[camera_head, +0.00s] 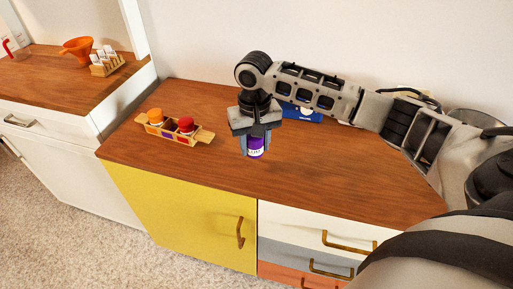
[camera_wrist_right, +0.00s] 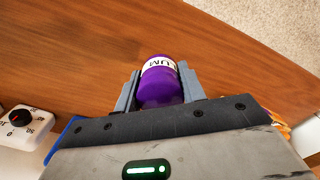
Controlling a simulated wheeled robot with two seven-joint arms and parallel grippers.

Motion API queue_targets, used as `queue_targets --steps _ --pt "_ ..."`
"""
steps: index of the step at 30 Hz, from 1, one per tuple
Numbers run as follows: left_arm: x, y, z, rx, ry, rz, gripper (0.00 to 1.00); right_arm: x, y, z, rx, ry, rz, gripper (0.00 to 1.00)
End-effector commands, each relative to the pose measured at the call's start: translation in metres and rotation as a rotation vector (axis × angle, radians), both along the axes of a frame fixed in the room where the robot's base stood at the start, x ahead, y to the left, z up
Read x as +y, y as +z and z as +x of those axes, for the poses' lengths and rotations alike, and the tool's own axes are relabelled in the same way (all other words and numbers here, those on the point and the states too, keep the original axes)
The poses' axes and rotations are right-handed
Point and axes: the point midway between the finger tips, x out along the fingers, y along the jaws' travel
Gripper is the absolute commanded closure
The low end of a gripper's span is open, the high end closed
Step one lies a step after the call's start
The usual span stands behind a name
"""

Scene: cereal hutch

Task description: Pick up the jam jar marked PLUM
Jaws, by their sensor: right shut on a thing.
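The purple jam jar (camera_head: 255,149) has a white label and is between the fingers of my right gripper (camera_head: 257,138). In the right wrist view the jar (camera_wrist_right: 158,80) shows the letters "LUM" on its label. My right gripper (camera_wrist_right: 165,90) is shut on it, one finger on each side. The jar is over the wooden counter; whether its base touches the wood I cannot tell. The jar's upper part is hidden by the gripper. My left gripper is not in view.
A wooden carrier (camera_head: 203,134) with an orange-lidded jar (camera_head: 156,116) and a red-lidded jar (camera_head: 186,125) stands left on the counter (camera_head: 330,172). A blue object (camera_head: 301,114) lies behind my arm. A white device with a dial (camera_wrist_right: 20,122) shows in the wrist view.

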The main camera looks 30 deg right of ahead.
Motion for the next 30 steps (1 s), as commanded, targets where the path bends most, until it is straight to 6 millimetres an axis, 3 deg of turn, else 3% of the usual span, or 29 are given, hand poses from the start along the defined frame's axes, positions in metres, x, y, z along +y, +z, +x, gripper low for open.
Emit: queue_targets --steps 4,12,19,30 --pt "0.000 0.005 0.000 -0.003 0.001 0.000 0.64 0.022 0.039 -0.021 -0.007 0.005 0.001 0.85" --pt "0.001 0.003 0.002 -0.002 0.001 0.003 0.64 0.066 0.066 -0.065 -0.003 0.003 0.001 0.85" --pt "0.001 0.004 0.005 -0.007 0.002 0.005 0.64 0.082 0.076 -0.082 -0.002 -0.001 -0.001 0.85" --pt "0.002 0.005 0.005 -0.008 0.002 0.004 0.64 0.085 0.077 -0.085 -0.002 -0.002 -0.001 0.85"
